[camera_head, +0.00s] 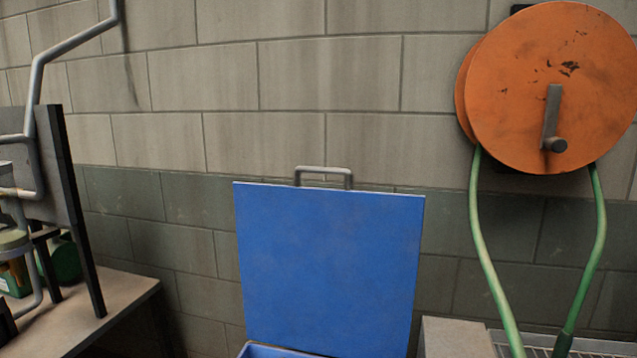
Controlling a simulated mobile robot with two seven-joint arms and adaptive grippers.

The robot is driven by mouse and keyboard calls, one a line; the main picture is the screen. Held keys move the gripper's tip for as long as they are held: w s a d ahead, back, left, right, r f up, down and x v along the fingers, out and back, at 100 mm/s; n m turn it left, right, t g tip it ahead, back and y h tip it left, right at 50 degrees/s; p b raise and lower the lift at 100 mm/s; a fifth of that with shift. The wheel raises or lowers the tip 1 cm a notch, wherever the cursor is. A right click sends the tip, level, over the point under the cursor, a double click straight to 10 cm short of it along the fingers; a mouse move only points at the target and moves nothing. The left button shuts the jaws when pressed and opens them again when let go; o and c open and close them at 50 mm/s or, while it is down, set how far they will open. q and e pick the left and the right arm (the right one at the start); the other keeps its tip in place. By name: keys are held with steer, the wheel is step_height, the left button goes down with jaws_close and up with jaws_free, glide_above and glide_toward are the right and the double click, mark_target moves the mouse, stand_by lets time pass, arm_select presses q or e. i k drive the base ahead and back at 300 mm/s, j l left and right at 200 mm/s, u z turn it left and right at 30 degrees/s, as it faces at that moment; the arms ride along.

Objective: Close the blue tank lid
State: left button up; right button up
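The blue tank lid (328,268) stands open and nearly upright in the middle of the head view, in front of the brick wall. A grey metal handle (323,172) sticks up from its top edge. A small part of the blue tank's rim (262,351) shows at the bottom edge, below the lid. The rest of the tank is out of the picture. Neither of my grippers shows.
An orange hose reel (551,88) with a crank hangs on the wall at right, its green hose (487,262) running down. A bench (105,306) with pipes stands at left. A grey block (455,338) stands right of the lid.

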mark_target(329, 272)
steer(key=j+u, duration=0.2)
steer(key=j, duration=0.75)
steer(key=j+u, duration=0.15)
steer(key=j, duration=0.75)
steer(key=i+j+u, duration=0.2)
steer(key=j, duration=0.75)
steer(key=k, duration=0.05)
